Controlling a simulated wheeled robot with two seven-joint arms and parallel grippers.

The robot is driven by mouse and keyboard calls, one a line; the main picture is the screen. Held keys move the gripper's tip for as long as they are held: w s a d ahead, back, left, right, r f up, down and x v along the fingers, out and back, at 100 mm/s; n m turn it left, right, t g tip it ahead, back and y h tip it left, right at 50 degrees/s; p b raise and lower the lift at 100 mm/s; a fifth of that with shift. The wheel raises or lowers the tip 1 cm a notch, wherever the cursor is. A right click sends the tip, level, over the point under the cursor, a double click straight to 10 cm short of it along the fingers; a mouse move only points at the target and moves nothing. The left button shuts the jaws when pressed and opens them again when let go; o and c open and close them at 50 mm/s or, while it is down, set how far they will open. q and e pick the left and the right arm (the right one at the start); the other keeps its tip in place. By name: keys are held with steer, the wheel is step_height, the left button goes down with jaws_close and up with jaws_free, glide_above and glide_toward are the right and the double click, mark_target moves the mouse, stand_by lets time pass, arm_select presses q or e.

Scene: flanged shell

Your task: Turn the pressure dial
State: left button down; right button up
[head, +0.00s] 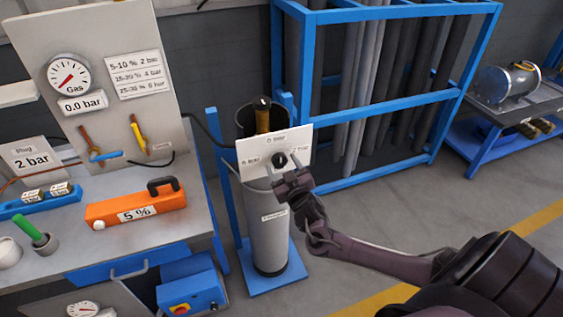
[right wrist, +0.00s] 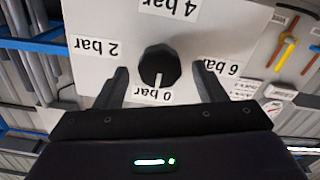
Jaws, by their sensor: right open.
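The pressure dial (head: 279,159) is a black round knob on a white panel (head: 249,151), fixed to the grey cylinder stand. In the right wrist view the dial (right wrist: 160,66) has a white mark pointing at the "0 bar" label (right wrist: 153,95). The upside-down labels "2 bar" (right wrist: 94,47), "4 bar" (right wrist: 168,8) and "6 bar" (right wrist: 221,68) surround it. My right gripper (head: 288,171) is open in front of the panel. In the right wrist view its fingers (right wrist: 160,78) stand on either side of the dial with gaps. I cannot tell its exact distance from the panel. My left gripper is not in view.
A grey cylinder (head: 268,235) stands on a blue base below the panel. To the left, a bench holds an orange "5 %" block (head: 137,204) and a board with a gas gauge (head: 69,76) reading "0.0 bar". A blue rack (head: 388,105) with grey tubes stands behind.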

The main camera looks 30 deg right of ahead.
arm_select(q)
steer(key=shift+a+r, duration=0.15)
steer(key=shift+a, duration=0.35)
arm_select(e)
steer(key=shift+w+d, duration=0.15)
steer(key=shift+w, duration=0.55)
steer(key=c, duration=1)
